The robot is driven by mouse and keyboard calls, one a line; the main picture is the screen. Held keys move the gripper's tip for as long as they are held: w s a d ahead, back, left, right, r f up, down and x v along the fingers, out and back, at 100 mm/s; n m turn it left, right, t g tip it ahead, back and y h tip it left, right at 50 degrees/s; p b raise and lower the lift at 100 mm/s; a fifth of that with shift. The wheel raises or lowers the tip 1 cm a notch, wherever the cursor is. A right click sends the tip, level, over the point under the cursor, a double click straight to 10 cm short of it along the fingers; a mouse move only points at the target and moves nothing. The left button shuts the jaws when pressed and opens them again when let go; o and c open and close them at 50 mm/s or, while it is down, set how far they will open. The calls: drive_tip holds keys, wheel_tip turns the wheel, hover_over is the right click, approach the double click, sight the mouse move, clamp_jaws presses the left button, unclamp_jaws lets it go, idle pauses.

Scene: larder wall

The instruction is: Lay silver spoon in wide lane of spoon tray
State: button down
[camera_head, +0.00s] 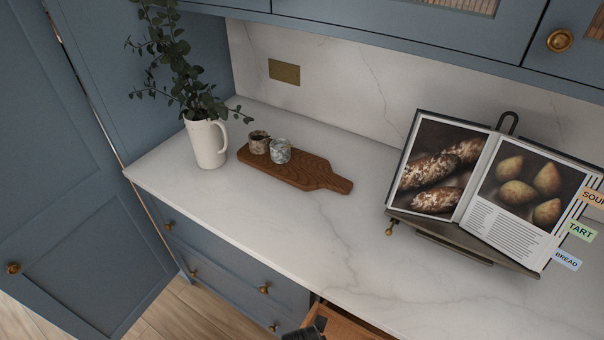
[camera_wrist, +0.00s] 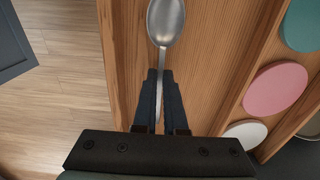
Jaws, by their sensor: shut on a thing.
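My gripper (camera_wrist: 160,75) is shut on the handle of the silver spoon (camera_wrist: 166,22). The spoon's bowl points away from the fingers, toward the top of the wrist view, and part of its handle is hidden between them. Below the spoon is a wooden surface (camera_wrist: 207,50) with raised wooden strips along its right side. I cannot tell for certain which part of it is the wide lane of the spoon tray. In the head view, a dark part of my arm shows at the bottom edge beside an open wooden drawer (camera_head: 352,326); the spoon is not visible there.
Green (camera_wrist: 301,24), pink (camera_wrist: 274,88) and white (camera_wrist: 247,133) round pieces sit right of the wooden strips. Wooden floor (camera_wrist: 62,75) lies to the left. On the counter (camera_head: 290,225) stand a plant jug (camera_head: 207,145), a board (camera_head: 300,172) with two cups, and a cookbook (camera_head: 520,190).

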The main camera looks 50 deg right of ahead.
drive_tip(key=shift+f, duration=0.1)
drive_tip(key=c, duration=1)
unclamp_jaws()
